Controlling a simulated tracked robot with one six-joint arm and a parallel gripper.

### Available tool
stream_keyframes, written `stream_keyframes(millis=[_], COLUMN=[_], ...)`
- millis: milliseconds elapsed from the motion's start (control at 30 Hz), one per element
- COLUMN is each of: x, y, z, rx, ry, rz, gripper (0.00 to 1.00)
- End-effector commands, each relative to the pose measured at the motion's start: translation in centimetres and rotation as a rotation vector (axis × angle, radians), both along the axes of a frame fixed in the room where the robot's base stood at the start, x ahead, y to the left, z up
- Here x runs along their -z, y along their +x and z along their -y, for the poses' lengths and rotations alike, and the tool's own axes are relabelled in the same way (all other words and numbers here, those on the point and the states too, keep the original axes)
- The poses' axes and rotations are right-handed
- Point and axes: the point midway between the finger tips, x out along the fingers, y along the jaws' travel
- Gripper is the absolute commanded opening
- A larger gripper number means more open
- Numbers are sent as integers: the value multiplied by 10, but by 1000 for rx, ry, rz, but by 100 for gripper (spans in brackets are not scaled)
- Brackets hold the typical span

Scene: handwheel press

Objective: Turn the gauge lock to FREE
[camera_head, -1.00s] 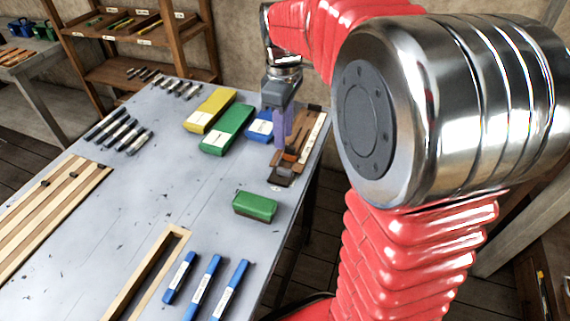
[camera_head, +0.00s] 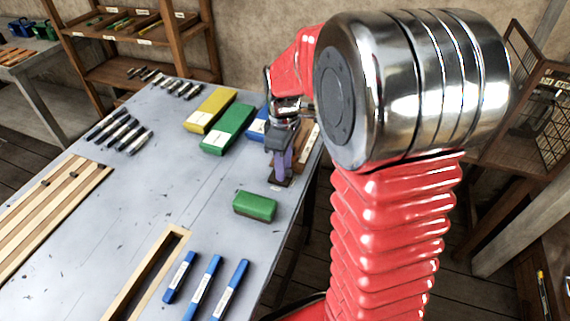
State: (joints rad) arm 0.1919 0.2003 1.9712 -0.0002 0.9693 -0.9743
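The wooden gauge (camera_head: 306,148) with a pale scale strip lies at the right edge of the grey table. My gripper (camera_head: 280,176) points down over its near end, where a dark end plate shows beside the fingertips. The gauge lock cannot be made out; my gripper and wrist cover most of this end. The fingers are small and dark purple. I cannot tell whether they touch anything or how far apart they are.
A green block (camera_head: 255,206) lies just in front of my gripper. Behind it are a long green box (camera_head: 229,129), a yellow box (camera_head: 210,110) and a partly hidden blue box (camera_head: 257,127). Blue sticks (camera_head: 203,287) lie at the near edge. The table middle is clear.

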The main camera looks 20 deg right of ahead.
Motion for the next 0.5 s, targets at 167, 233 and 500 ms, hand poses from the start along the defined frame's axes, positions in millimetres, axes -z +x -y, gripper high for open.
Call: stream_keyframes(millis=[167, 233, 500], x=[0, 0, 0], y=[0, 0, 0], z=[0, 0, 0], rx=[0, 0, 1], ry=[0, 0, 0], rz=[0, 0, 0], gripper=[30, 25, 6])
